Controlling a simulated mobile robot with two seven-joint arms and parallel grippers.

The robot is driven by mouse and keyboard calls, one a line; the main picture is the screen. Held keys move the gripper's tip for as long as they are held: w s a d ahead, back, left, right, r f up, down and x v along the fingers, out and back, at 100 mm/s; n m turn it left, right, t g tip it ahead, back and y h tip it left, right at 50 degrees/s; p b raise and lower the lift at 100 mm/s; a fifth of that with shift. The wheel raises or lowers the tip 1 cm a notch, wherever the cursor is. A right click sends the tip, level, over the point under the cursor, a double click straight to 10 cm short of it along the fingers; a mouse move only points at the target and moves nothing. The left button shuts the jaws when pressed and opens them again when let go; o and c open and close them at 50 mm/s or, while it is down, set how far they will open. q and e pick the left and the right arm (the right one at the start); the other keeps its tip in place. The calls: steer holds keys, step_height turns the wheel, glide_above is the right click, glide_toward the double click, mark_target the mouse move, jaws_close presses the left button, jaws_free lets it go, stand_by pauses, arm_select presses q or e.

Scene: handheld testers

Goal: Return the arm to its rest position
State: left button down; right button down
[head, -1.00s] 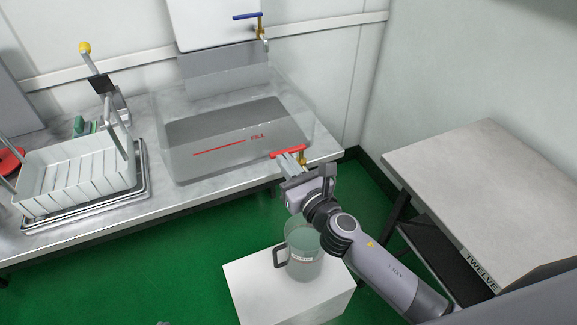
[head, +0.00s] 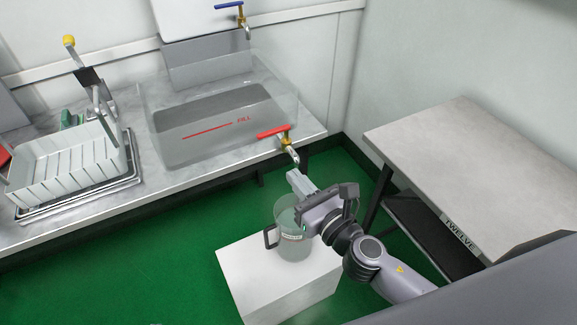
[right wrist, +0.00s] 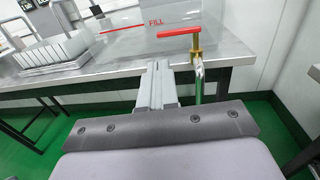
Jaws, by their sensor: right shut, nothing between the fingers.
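My right gripper (head: 297,180) hangs in front of the steel bench, its fingers shut and empty. In the head view it is above and behind the clear jug, just below the red-handled tap. In the right wrist view its closed fingers (right wrist: 156,84) point toward the bench edge, left of the red-handled tap (right wrist: 192,38). The fingers appear apart from the tap (head: 275,132). My left gripper is not in view.
A clear jug (head: 291,247) stands on a white block (head: 270,285) under my right arm. A clear tank (head: 215,140) marked FILL, a white ribbed basket (head: 65,170) and a blue-handled tap (head: 229,5) are at the bench (head: 180,186). A grey table (head: 480,165) stands at right. Green floor lies between.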

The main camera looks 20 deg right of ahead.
steer(key=s+d+f+n+g+h+p, duration=0.1)
steer(key=s+f+n, duration=0.3)
steer(key=n, duration=0.7)
steer(key=s+d+f+n+g+h+p, duration=0.1)
steer(key=s+d+f+n+g+p, duration=0.1)
steer(key=s+n, duration=0.5)
steer(key=s+d+f+n+g+h+p, duration=0.1)
steer(key=s+f+n, duration=0.4)
steer(key=n, duration=1.2)
steer(key=d+g+p, duration=0.1)
steer(key=d+g, duration=0.1)
steer(key=shift+s+d+f+g, duration=0.2)
steer(key=shift+s+f+g, duration=0.1)
